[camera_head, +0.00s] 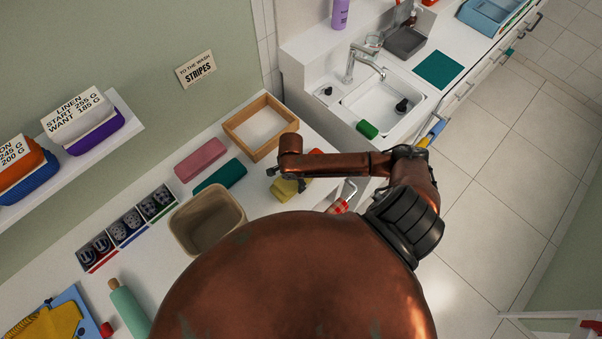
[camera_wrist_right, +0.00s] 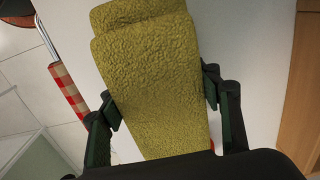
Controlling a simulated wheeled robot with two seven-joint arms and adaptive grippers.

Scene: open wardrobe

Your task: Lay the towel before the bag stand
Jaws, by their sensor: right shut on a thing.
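A folded yellow-green towel (camera_wrist_right: 155,75) is between the fingers of my right gripper (camera_wrist_right: 166,112), which is shut on it. In the head view the yellow-green towel (camera_head: 284,190) shows at the counter's front side, under my right gripper (camera_head: 290,178) and partly covered by my arm. A folded pink towel (camera_head: 200,160) and a folded teal towel (camera_head: 220,177) lie side by side on the counter. I cannot make out a bag stand for certain. My left gripper is not in view.
A wooden tray (camera_head: 234,127) and a beige bin (camera_head: 180,222) stand on the white counter. A divided box (camera_head: 128,226) holds dark rolled items. A sink (camera_head: 366,113) is at the upper right, with tiled floor (camera_head: 500,170) beyond. A red checked item (camera_wrist_right: 66,84) hangs nearby.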

